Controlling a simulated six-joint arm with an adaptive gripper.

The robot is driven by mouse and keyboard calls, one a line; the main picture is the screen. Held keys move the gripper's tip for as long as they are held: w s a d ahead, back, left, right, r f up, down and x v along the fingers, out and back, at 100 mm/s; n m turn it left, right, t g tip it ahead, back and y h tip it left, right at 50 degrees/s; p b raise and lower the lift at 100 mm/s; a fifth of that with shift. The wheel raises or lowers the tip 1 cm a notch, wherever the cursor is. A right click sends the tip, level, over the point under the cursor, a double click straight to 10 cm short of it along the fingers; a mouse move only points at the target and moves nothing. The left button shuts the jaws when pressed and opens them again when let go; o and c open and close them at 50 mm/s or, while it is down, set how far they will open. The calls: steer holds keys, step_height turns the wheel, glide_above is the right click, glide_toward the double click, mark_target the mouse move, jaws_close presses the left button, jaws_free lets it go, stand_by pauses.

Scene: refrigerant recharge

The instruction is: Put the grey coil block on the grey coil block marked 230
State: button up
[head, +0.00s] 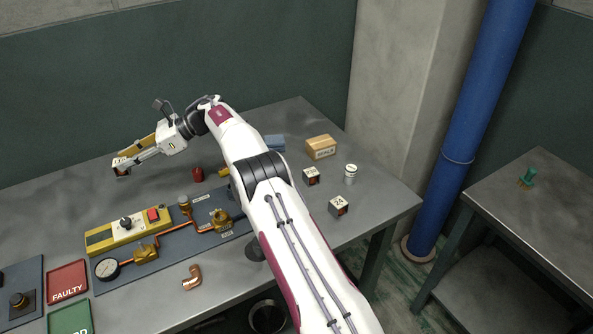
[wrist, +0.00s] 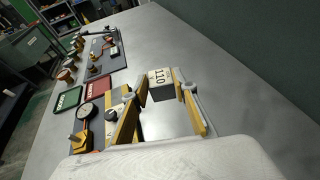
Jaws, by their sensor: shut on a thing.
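My gripper (head: 124,160) is at the far left of the bench, shut on a small dark grey coil block (head: 122,172) with a white label. In the wrist view the held block (wrist: 161,97) sits between the yellow-edged fingertips (wrist: 178,88), its label reading 110. I cannot tell whether it touches the bench. Two similar blocks stand at the right of the bench: one block marked 24 (head: 339,208) near the front edge, and another block (head: 311,178) behind it whose label is too small to read. I cannot make out a 230 mark on either.
A cardboard box (head: 320,147) and a white-silver cylinder (head: 350,174) stand near the right-hand blocks. A panel with copper pipework, brass valves and a gauge (head: 107,268) fills the middle front. Red (head: 68,281) and green (head: 70,319) trays lie at front left. My arm spans the bench.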

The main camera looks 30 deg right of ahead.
steer(key=s+d+r+m+t+h, duration=0.1)
steer(key=d+r+m+t, duration=0.15)
steer(key=d, duration=1.35)
steer(key=s+d+r+m+t+h, duration=0.1)
steer(key=d+r+m+t, duration=0.2)
steer(key=d, duration=1.4)
steer(key=s+d+r+h, duration=0.2)
steer(key=s+d, duration=0.4)
steer(key=d, duration=0.3)
steer(key=s+d+f, duration=0.2)
steer(key=s+d, duration=0.1)
steer(key=s, duration=0.3)
steer(key=s+d+f+m+t, duration=0.1)
steer(key=s+d, duration=0.2)
steer(key=s, duration=0.3)
steer(key=shift+s+f, duration=0.25)
steer(key=shift+f, duration=0.15)
steer(key=shift+f, duration=3.15)
